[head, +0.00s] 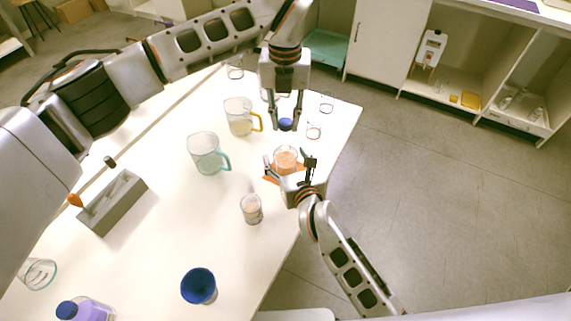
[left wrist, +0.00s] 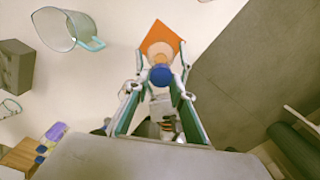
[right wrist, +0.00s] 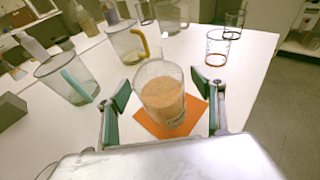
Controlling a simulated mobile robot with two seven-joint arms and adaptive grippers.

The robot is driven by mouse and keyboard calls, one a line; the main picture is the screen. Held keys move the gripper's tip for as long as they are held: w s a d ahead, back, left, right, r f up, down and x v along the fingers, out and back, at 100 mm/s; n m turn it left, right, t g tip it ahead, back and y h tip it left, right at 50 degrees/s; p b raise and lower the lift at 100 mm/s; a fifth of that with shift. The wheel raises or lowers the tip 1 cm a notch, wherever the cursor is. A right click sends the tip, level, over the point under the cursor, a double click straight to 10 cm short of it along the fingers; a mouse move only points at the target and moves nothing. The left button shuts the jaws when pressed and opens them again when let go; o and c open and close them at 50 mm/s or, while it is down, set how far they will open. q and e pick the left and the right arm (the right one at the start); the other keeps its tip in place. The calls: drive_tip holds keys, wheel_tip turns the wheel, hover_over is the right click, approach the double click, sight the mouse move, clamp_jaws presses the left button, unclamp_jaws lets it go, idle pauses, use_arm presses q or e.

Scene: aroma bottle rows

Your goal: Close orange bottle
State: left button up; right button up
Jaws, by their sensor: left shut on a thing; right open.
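A clear open-topped bottle with orange contents (head: 286,156) stands upright on an orange mat (right wrist: 198,110) near the table's right edge. It also shows in the right wrist view (right wrist: 165,98). My left gripper (head: 285,120) is shut on a blue cap (head: 286,126), which also shows in the left wrist view (left wrist: 160,75). In the head view the cap is just beyond the bottle, apart from it. My right gripper (right wrist: 163,100) is open, with one finger on each side of the bottle; I cannot tell whether they touch it.
A teal-handled mug (head: 205,153) and a yellow-handled mug (head: 238,117) stand left of the bottle. A small jar (head: 252,209), a blue cup (head: 199,286) and a grey block (head: 113,203) are nearer. Glass beakers (head: 314,130) stand behind.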

drive_tip(key=shift+w, duration=0.15)
drive_tip(key=c, duration=1.7)
use_arm(q)
drive_tip(key=shift+f, duration=2.5)
drive_tip(key=shift+f, duration=0.9)
drive_tip(key=shift+f, duration=0.5)
